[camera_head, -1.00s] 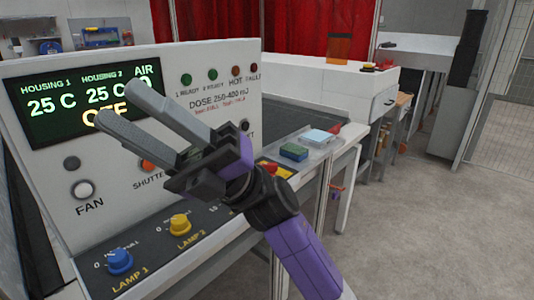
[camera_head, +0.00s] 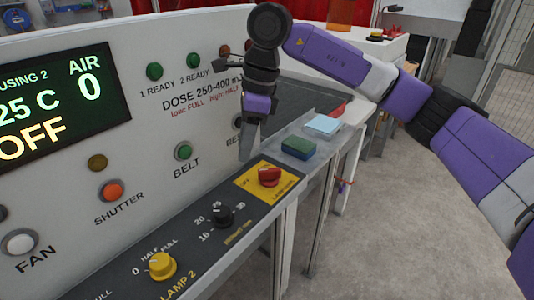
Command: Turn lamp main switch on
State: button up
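A red rotary switch (camera_head: 269,176) sits on a yellow plate (camera_head: 285,187) at the right end of the dark sloping control strip. It looks like the lamp main switch, but the plate's small lettering is hard to read. My gripper (camera_head: 247,155) points down just left of and above the red switch, in front of the white panel. It appears apart from the switch. Its fingers are seen nearly edge-on, so the gap between them does not show. The display (camera_head: 60,100) reads OFF.
A black knob (camera_head: 221,216) and the yellow LAMP 2 knob (camera_head: 161,266) are on the same strip. The green BELT button (camera_head: 183,151) and orange SHUTTER button (camera_head: 110,191) are on the panel.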

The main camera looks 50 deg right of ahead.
jog(key=g+h, duration=0.1)
jog(key=h, duration=0.1)
send_over(270, 170)
jog(key=shift+w+f, duration=0.35)
jog(key=shift+f, duration=0.35)
jog(key=shift+s+d+f+g, duration=0.1)
jog(key=shift+s+g, duration=0.1)
jog(key=shift+g, duration=0.1)
jog(key=shift+f+p, duration=0.8)
jog(key=shift+f, duration=3.05)
grip_shut()
